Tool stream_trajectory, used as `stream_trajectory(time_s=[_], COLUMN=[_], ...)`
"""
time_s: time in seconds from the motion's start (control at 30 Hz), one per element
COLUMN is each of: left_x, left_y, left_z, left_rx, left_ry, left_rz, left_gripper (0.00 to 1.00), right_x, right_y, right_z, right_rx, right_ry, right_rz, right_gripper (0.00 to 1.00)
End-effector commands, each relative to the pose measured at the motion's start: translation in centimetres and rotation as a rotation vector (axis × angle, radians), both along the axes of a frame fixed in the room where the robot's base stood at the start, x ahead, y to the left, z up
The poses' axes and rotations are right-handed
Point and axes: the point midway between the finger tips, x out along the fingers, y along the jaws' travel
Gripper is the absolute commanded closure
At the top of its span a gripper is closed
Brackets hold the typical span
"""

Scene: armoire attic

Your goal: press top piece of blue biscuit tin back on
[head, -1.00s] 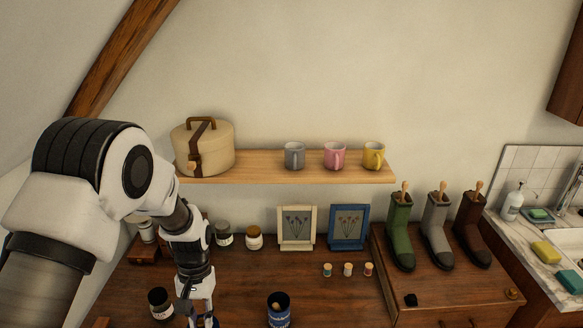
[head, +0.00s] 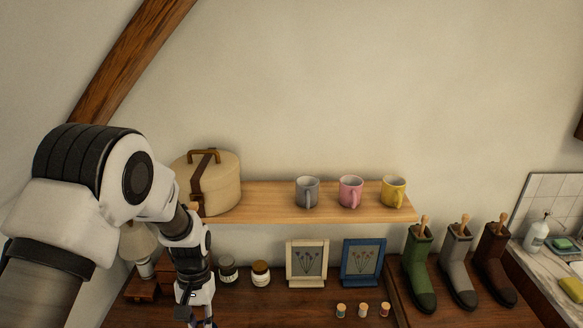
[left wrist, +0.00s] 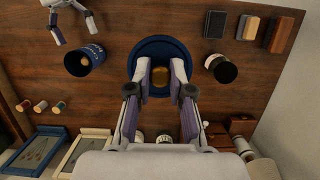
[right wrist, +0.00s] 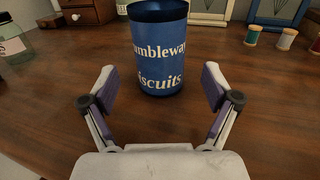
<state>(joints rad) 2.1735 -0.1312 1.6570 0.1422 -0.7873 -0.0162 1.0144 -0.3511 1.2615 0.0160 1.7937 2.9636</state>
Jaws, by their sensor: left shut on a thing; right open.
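The blue biscuit tin (right wrist: 158,55) stands upright and open on the wooden desktop, its lettering facing my right wrist camera. It also shows in the left wrist view (left wrist: 83,62), left of the lid. The round blue lid (left wrist: 148,53) has a gold knob (left wrist: 160,88). My left gripper (left wrist: 162,82) is shut on the lid, with the knob between its fingers. In the head view my left gripper (head: 202,323) is cut by the bottom edge and the lid is hardly visible. My right gripper (right wrist: 158,95) is open and empty, close in front of the tin.
A dark open jar (left wrist: 221,68) stands right of the lid in the left wrist view, with small blocks or books (left wrist: 250,27) beyond. Thread spools (head: 362,310) and picture frames (head: 307,262) stand at the back. A shelf (head: 270,202) with mugs hangs above.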

Motion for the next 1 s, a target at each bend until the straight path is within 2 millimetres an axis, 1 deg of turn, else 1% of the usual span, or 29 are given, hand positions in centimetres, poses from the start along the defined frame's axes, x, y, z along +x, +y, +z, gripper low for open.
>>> stream_trajectory(time_s=[0.03, 0.3, 0.43, 0.6, 0.83, 0.87, 0.9, 0.93, 0.97, 1.0], left_x=[0.0, 0.0, 0.0, 0.0, 0.0, 0.0, 0.0, 0.0, 0.0, 0.0], left_y=[0.0, 0.0, 0.0, 0.0, 0.0, 0.0, 0.0, 0.0, 0.0, 0.0], left_z=[-0.9, -3.0, -3.8, -4.1, -4.1, -4.1, -4.1, -4.1, -4.1, -4.1], left_rx=[0.000, 0.000, 0.000, 0.000, 0.000, 0.000, 0.000, 0.000, 0.000, 0.000], left_ry=[0.000, 0.000, 0.000, 0.000, 0.000, 0.000, 0.000, 0.000, 0.000, 0.000], left_rz=[0.000, 0.000, 0.000, 0.000, 0.000, 0.000, 0.000, 0.000, 0.000, 0.000], left_gripper=[1.00, 1.00, 1.00, 1.00, 1.00, 1.00, 1.00, 1.00, 1.00, 1.00], right_x=[0.9, 5.6, 7.3, 8.3, 8.4, 8.4, 8.4, 8.4, 8.3, 8.4], right_y=[0.3, 1.6, 2.2, 2.5, 2.5, 2.5, 2.5, 2.5, 2.5, 2.5], right_z=[-0.4, -0.3, -0.3, -0.1, 0.0, 0.0, 0.0, 0.0, 0.0, 0.0], right_rx=[0.000, 0.000, 0.000, -0.001, -0.001, -0.001, -0.001, -0.001, -0.001, -0.001], right_ry=[-0.003, -0.003, -0.002, 0.001, 0.001, 0.001, 0.001, 0.001, 0.001, 0.001], right_rz=[0.001, 0.001, 0.001, 0.001, 0.001, 0.001, 0.001, 0.001, 0.001, 0.001], right_gripper=[0.12, 0.12, 0.12, 0.12, 0.12, 0.19, 0.33, 0.44, 0.55, 0.62])
